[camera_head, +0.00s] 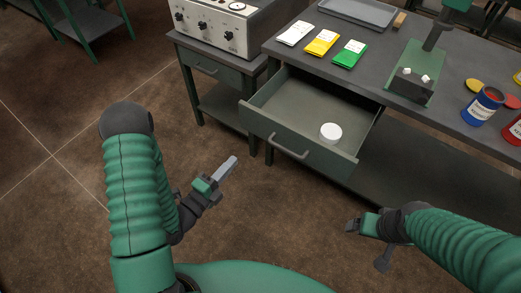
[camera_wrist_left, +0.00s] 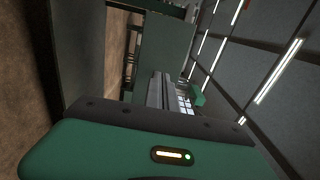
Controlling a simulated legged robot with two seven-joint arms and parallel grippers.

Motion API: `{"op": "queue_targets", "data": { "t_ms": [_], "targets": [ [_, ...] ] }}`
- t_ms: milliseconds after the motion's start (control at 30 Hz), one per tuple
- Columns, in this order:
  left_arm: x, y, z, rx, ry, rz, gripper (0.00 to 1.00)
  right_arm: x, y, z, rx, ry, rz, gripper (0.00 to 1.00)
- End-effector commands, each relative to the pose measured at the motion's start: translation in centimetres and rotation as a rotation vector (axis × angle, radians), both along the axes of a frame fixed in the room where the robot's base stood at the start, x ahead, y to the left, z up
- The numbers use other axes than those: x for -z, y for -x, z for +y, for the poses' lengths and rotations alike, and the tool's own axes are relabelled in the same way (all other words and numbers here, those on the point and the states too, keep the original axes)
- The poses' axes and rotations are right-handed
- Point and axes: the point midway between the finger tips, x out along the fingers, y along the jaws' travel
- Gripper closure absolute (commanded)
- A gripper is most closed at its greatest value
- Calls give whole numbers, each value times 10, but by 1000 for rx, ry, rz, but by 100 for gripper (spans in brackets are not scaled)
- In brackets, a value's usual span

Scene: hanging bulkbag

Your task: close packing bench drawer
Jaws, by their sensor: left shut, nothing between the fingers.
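The packing bench drawer (camera_head: 297,135) is pulled out, with its grey bar handle (camera_head: 289,147) on the front panel. A white round tub or lid (camera_head: 330,132) lies inside it, toward the right. My left gripper (camera_head: 232,161) is shut and empty, in front and left of the drawer handle and apart from it. Its fingers also show in the left wrist view (camera_wrist_left: 160,90). My right gripper (camera_head: 351,226) is low at the right, below and apart from the drawer; its finger gap is too small to make out.
The bench top (camera_head: 300,66) holds white, yellow and green packets, a tray (camera_head: 358,11), a green press (camera_head: 415,75) and paint-like cans (camera_head: 482,106). A side table (camera_head: 205,66) with a control box (camera_head: 220,22) stands left of the drawer. Floor in front is clear.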

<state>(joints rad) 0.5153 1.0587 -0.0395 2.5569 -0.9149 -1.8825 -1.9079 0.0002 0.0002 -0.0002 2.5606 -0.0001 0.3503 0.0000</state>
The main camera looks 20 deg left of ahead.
Motion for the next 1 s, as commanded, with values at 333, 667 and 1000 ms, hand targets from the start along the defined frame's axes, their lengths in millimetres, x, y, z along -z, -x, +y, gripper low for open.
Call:
{"op": "queue_targets", "data": {
  "t_ms": [333, 667, 1000],
  "targets": [
    [-5, -46, -14, -2, -5, -27, 100, 19, 0, 0, 0, 0, -1, 14],
    [-4, -111, -34, -5, -4, -24, 100, 21, -1, 0, 0, 0, -1, 14],
    [-4, -132, -41, -6, -4, -20, 100, 22, 0, 0, 0, 0, -1, 14]
  ]
}}
